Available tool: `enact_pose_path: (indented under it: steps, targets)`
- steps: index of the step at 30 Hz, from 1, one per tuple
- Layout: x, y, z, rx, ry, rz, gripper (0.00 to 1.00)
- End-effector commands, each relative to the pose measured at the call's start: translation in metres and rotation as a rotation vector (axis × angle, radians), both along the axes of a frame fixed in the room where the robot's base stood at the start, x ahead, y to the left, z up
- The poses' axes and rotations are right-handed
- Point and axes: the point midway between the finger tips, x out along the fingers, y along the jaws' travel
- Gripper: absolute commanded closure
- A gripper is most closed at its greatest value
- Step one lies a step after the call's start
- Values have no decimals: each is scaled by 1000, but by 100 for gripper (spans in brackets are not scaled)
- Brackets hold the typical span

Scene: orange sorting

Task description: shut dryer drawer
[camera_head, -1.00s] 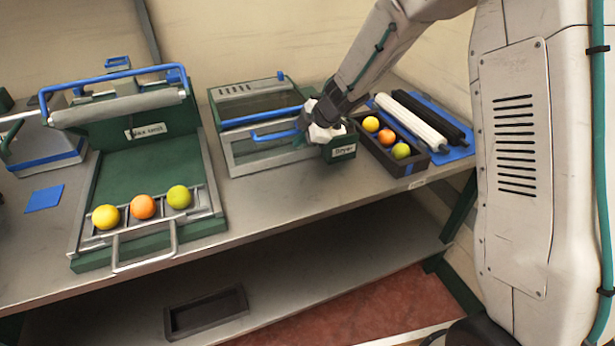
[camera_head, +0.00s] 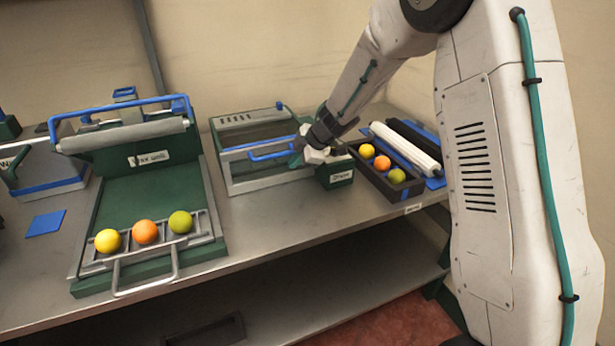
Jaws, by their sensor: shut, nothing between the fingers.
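The dryer (camera_head: 335,177) is a grey and green box with a labelled green side block, standing at the middle of the bench. Its drawer has a blue handle (camera_head: 268,152) on the front. The drawer front (camera_head: 262,181) looks close against the body, though I cannot tell whether it is fully flush. My gripper (camera_head: 298,158) is shut and empty at the right end of the blue handle, in front of the dryer. It hides part of the drawer front, and I cannot tell whether it touches the handle.
Left of the dryer is a green wax unit with a yellow, an orange and a green fruit on its grey rack (camera_head: 146,240). Right of it, a dark tray (camera_head: 388,181) holds three fruits beside white and black rollers (camera_head: 404,147). Bare bench (camera_head: 290,212) lies in front.

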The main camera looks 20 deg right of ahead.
Motion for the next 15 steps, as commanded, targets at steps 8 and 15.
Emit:
enact_pose_path:
  steps: [8, 15]
  targets:
    - [-36, -20, 33, 1, 1, 3, 100]
    - [-55, -37, 67, 0, 4, 5, 100]
